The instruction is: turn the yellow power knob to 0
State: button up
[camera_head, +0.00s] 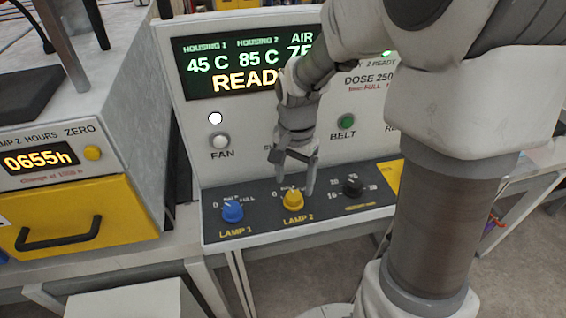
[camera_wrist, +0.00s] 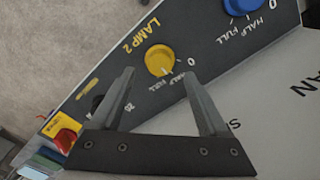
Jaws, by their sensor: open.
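The yellow power knob (camera_head: 293,199) is labelled LAMP 2 and sits on the dark sloped strip of the control panel, between a blue knob and a black knob. It also shows in the wrist view (camera_wrist: 160,60), with the marks 0, HALF and FULL around it. Its white pointer line is on the side towards HALF and FULL, away from the 0. My gripper (camera_head: 291,186) is open, its fingers pointing down at the yellow knob. In the wrist view the two fingertips (camera_wrist: 158,75) stand on either side of the knob's near edge. I cannot tell whether they touch it.
The blue LAMP 1 knob (camera_head: 232,211) is left of the yellow knob, and the black knob (camera_head: 352,186) is right of it. The FAN button (camera_head: 219,141) and green BELT button (camera_head: 346,121) are on the upright panel. A yellow drawer (camera_head: 70,222) stands at the left.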

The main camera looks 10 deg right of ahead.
aim_at(294, 195)
jog(key=shift+f, duration=2.1)
grip_shut()
